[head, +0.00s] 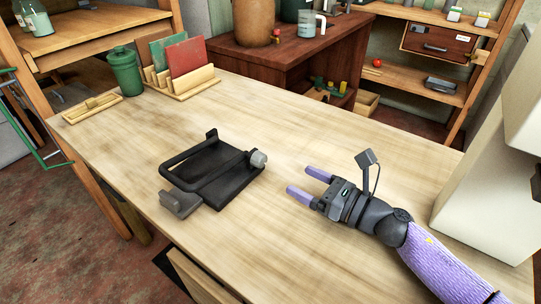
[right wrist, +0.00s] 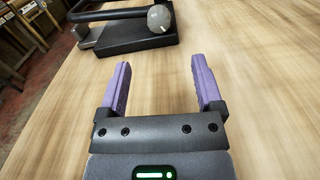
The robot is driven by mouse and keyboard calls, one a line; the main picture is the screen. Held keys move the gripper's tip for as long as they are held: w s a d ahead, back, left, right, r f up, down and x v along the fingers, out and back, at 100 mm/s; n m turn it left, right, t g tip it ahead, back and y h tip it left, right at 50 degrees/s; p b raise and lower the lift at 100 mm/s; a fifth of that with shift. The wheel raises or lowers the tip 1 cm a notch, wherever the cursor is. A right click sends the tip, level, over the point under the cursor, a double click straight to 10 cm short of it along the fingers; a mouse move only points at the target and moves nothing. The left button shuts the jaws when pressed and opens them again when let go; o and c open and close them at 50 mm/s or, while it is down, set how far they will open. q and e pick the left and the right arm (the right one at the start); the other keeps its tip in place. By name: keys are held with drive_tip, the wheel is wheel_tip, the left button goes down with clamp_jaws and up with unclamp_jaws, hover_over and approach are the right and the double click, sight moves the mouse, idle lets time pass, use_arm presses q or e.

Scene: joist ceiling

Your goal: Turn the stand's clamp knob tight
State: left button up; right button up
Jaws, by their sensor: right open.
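The black stand (head: 222,183) lies on the wooden table, with a bar along its far left side and a grey block at its near left corner. Its grey clamp knob (head: 258,158) sticks out at the stand's right side. The knob also shows at the top of the right wrist view (right wrist: 160,18), ahead of the fingers. My right gripper (head: 305,182), with purple fingers, is open and empty. It is to the right of the knob and apart from it, its fingers pointing toward the stand. My left gripper is in neither view.
A green canister (head: 125,72), a wooden rack (head: 184,82) with red and green boards, and a small wooden tray (head: 92,107) stand at the table's far left. A large pale box-like object (head: 480,200) stands at the right. The tabletop (head: 310,130) around the stand is clear.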

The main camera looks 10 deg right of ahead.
sight(264, 162)
drive_tip(key=b+x, duration=0.1)
drive_tip(key=x, duration=0.8)
drive_tip(key=shift+s, duration=0.1)
clamp_jaws()
